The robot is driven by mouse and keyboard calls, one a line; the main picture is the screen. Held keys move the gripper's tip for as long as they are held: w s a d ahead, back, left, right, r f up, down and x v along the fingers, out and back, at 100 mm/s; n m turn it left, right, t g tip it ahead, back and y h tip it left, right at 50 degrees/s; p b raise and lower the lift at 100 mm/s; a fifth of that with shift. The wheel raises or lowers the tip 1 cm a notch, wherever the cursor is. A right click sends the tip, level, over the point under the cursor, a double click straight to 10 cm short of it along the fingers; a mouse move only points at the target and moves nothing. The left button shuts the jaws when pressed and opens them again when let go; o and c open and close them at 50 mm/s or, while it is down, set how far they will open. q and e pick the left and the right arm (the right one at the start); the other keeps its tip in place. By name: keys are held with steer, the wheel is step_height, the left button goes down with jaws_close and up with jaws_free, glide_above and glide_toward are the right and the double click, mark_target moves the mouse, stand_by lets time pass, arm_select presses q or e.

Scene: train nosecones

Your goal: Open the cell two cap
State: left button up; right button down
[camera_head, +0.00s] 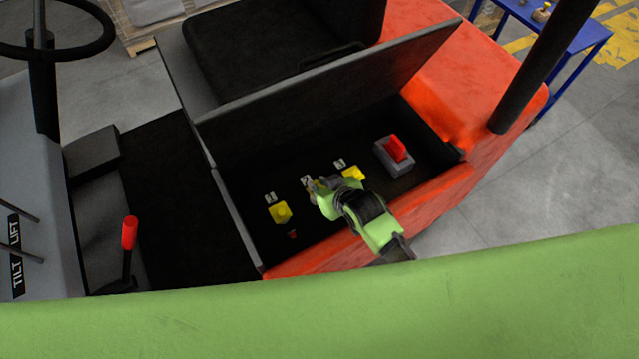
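The battery compartment (240,235) of an orange vehicle stands open, its dark lid (330,85) raised behind it. A small white label reading 2 (307,181) marks cell two. My green and black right gripper (317,191) is just in front of that label, reaching in from the lower right. It covers the spot where the cell two cap would sit, so I cannot see that cap or whether the fingers hold it. A yellow cap (280,212) sits left of the gripper by another label. Another yellow cap (353,174) sits right, partly hidden. My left gripper is out of view.
A grey box with a red switch (396,150) stands at the compartment's right end. The orange front wall (440,205) and raised lid bound the space. A red-knobbed lever (129,235) is at left. A blue table (570,38) stands behind right.

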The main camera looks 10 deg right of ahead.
mark_target(315, 182)
stand_by(0.3)
steer(key=shift+w+a+r+g+h, duration=0.25)
steer(key=shift+w+g, duration=0.25)
steer(key=shift+g, duration=0.2)
steer(key=shift+w+a+r+g+h, duration=0.15)
steer(key=shift+w+r+g+h, duration=0.1)
steer(key=shift+w+g, duration=0.35)
steer(key=shift+w+a+g+h, duration=0.25)
steer(key=shift+w+g+h, duration=0.2)
steer(key=shift+g, duration=0.65)
steer(key=shift+w+a+g+h, duration=0.15)
steer(key=shift+w+g+h, duration=0.2)
steer(key=shift+g, duration=0.45)
steer(key=c, duration=2)
jaws_free()
steer(key=shift+o, duration=0.2)
steer(key=shift+r, duration=0.1)
step_height(315, 182, up, 12)
steer(key=s, duration=0.1)
steer(key=shift+s+d+f, duration=0.2)
steer(key=shift+s+d, duration=0.15)
